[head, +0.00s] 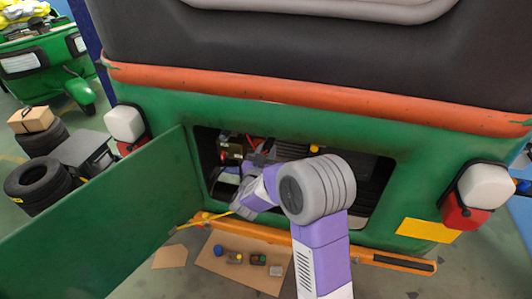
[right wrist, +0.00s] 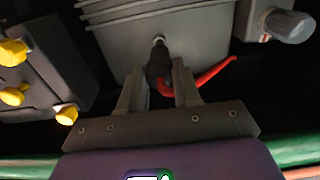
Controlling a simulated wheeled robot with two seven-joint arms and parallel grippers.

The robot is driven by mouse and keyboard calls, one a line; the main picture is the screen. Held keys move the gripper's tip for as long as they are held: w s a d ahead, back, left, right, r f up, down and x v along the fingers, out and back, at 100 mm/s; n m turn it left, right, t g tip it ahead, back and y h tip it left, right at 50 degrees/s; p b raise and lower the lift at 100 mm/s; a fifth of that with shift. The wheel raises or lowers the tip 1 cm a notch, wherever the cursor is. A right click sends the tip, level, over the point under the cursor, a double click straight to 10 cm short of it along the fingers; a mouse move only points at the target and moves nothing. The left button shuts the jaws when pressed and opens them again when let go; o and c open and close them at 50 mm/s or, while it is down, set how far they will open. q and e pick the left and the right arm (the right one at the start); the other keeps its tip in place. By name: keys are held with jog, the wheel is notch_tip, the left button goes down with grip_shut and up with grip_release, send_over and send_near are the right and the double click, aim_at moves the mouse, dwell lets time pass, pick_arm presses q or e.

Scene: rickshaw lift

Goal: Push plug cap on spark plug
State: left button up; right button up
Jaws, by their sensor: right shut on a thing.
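In the right wrist view the black plug cap (right wrist: 159,68) sits between the two fingers of my right gripper (right wrist: 158,80), which is shut on it. A red cable runs from the cap to the right. The light tip of the spark plug (right wrist: 159,39) shows on the grey engine block just beyond the cap. The cap is in line with the plug and meets it in the picture; I cannot tell how far it is on. In the head view my right gripper (head: 257,157) is inside the open engine bay, and the cap is hidden. My left gripper is not in view.
The green rickshaw's open hatch door (head: 110,215) stands left of the bay. A dark box with yellow caps (right wrist: 35,75) lies left of my gripper, and a grey knob (right wrist: 287,25) lies to the right. Small parts lie on cardboard (head: 235,272) on the floor.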

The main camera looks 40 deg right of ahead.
aim_at(267, 150)
jog(key=shift+b+x, duration=0.3)
jog(key=shift+x, duration=1.45)
dwell(2.0)
jog(key=o, duration=1)
jog(key=shift+o, duration=0.2)
jog(key=shift+c, duration=0.6)
jog(key=shift+s+a, duration=0.1)
jog(key=shift+a, duration=0.05)
jog(key=shift+v, duration=3.9)
jog(key=v, duration=1.1)
